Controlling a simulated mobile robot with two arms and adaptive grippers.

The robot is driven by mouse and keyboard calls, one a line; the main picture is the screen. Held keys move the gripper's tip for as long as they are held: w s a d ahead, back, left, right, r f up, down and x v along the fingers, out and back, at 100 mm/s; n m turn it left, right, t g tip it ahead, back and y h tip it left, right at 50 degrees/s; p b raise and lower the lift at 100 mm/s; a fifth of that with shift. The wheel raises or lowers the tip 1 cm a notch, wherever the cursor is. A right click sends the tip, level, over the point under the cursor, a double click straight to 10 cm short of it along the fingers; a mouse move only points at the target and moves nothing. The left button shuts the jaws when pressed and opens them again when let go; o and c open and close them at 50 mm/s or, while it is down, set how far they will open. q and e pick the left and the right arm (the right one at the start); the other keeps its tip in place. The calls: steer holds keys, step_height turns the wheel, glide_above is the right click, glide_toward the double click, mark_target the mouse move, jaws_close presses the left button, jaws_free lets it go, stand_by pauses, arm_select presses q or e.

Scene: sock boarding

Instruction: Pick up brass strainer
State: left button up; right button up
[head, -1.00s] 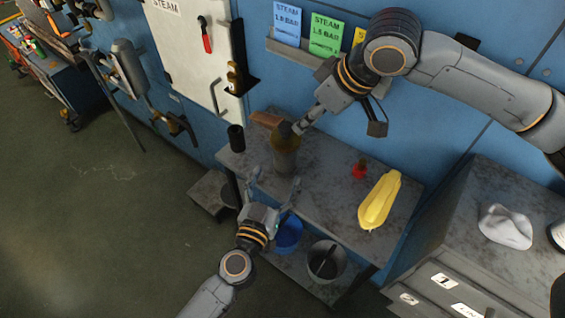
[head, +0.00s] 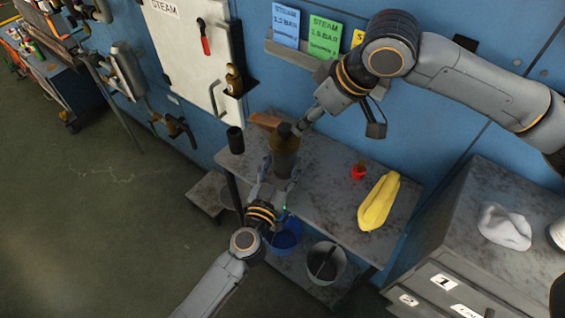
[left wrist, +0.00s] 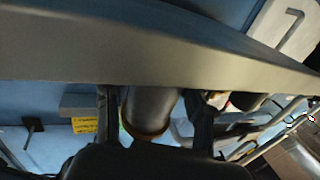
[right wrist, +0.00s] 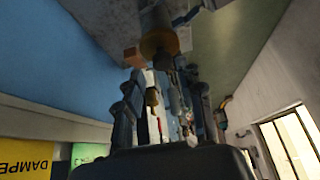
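A grey cylinder with a brass-coloured upper part and dark top (head: 284,143) is at the left end of the grey table; I take it as the brass strainer. My left gripper (head: 277,180) is at its near, lower side, fingers apart. The left wrist view shows the cylinder with its brass rim (left wrist: 148,118) between the two fingers (left wrist: 156,125), with slight gaps visible; contact is unclear. My right gripper (head: 299,128) is beside its top. In the right wrist view the fingers (right wrist: 165,100) are apart and empty, with the brass-rimmed cylinder (right wrist: 160,38) beyond them.
The table (head: 325,185) also holds a black cup (head: 235,140), a small red item (head: 359,171) and a yellow cloth-like item (head: 379,202). A blue bucket (head: 285,237) and a grey bucket (head: 327,264) stand below. A drawer cabinet (head: 455,250) is at right; a blue wall stands behind.

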mark_target(285, 142)
steer(key=o, duration=0.5)
steer(key=shift+a, duration=0.1)
steer(key=o, duration=0.4)
steer(key=shift+s+a+f, duration=0.2)
steer(key=shift+f, duration=0.1)
steer(key=shift+c, duration=0.2)
steer(key=o, duration=0.3)
steer(key=m, duration=0.1)
steer(key=s+a+f+m+h, duration=0.1)
steer(key=a+m+t+h, duration=0.1)
steer(key=shift+s+f+m, duration=0.2)
steer(key=shift+f+m, duration=0.1)
steer(key=shift+m, duration=0.1)
steer(key=w+f+m, duration=0.1)
steer(key=f, duration=0.2)
steer(key=w+a+f+m+t+h, duration=0.1)
steer(key=w+f+m, duration=0.1)
steer(key=f, duration=0.1)
steer(key=w+a+f+m+t, duration=0.1)
steer(key=w+f+m, duration=0.1)
steer(key=f, duration=0.1)
steer(key=shift+w+f+h, duration=0.15)
steer(key=shift+h, duration=0.15)
